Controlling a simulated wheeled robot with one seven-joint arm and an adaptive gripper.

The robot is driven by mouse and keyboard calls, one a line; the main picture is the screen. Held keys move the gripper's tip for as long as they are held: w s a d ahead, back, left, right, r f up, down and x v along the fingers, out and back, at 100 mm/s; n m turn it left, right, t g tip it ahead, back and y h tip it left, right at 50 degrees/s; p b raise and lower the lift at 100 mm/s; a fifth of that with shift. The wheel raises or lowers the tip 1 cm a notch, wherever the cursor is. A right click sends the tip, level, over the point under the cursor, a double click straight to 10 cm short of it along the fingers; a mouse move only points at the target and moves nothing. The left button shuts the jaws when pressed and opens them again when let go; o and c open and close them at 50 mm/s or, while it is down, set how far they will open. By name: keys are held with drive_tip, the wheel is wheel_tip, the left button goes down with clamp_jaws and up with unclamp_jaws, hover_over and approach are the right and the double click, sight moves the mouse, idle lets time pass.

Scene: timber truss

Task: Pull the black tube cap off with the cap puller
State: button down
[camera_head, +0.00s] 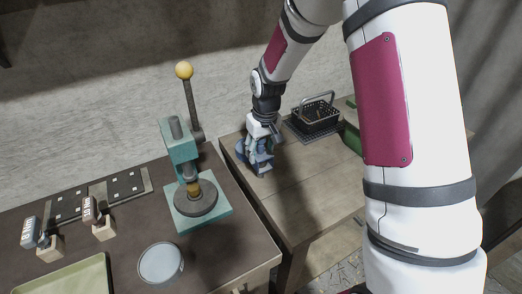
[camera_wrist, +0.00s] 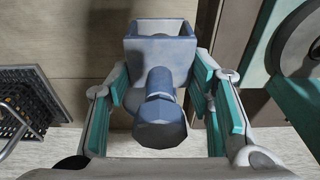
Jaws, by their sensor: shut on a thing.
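My gripper (camera_head: 258,137) is at the left end of the wooden table, around a blue device (camera_head: 262,162). In the wrist view, my gripper's teal-padded fingers (camera_wrist: 163,108) stand on both sides of the blue device (camera_wrist: 158,85), shut on it. The device has a square, open box-like part at the far end and a round stem with a faceted knob towards the camera. I cannot tell for sure whether it is the cap puller. I cannot make out a black tube cap or a tube in either view.
A teal press (camera_head: 181,148) with a yellow-balled lever stands on the dark bench to the left. A black wire basket (camera_head: 316,116) sits behind and right of my gripper. The front wooden tabletop is clear.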

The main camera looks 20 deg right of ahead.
sight(261, 141)
drive_tip(key=shift+r+p, duration=0.5)
drive_tip(key=shift+r, duration=1.2)
idle(0.6)
idle(0.4)
